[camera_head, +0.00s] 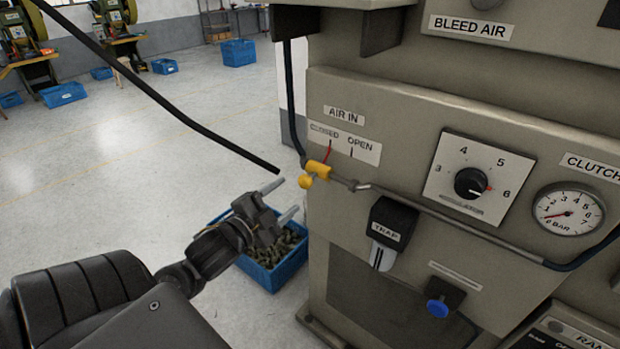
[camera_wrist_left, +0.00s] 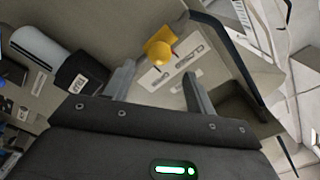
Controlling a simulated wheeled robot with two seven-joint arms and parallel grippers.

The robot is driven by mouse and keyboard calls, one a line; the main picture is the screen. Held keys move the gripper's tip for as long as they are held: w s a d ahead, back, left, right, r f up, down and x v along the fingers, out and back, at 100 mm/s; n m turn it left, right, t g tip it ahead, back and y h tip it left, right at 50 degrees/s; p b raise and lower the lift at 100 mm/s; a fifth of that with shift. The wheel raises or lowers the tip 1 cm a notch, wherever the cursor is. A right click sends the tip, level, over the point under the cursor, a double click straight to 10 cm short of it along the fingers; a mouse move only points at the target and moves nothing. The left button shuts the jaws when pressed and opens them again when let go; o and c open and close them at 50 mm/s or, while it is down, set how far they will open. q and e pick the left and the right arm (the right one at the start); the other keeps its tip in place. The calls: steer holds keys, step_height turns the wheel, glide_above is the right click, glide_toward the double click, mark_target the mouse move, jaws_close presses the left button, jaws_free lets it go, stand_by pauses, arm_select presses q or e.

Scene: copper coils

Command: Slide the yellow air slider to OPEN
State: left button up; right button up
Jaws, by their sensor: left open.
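The yellow air slider (camera_head: 316,173) sits on the air pipe on the left part of the machine's front, below the AIR IN label. My left gripper (camera_head: 282,200) is open and empty, a little left of and below the slider. In the left wrist view the slider's round yellow knob (camera_wrist_left: 158,55) shows ahead, between and beyond the open fingers (camera_wrist_left: 155,85), with a gap. My right gripper is not in view.
A black TRAP unit (camera_head: 391,222) juts out right of the slider. A dial (camera_head: 470,184), a gauge (camera_head: 568,212) and a blue knob (camera_head: 438,306) are further right. A black hose (camera_head: 180,110) slants above my left gripper. A blue crate (camera_head: 285,268) stands on the floor below.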

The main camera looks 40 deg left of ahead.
mark_target(309, 177)
arm_select(q)
steer(key=w+b, duration=0.3)
steer(key=w, duration=0.5)
steer(key=shift+w+a+r, duration=0.1)
steer(key=shift+w+a, duration=0.05)
steer(key=shift+w, duration=1)
steer(key=shift+c, duration=1)
steer(key=shift+s, duration=0.15)
steer(key=c, duration=1)
steer(key=shift+s, duration=0.2)
jaws_close()
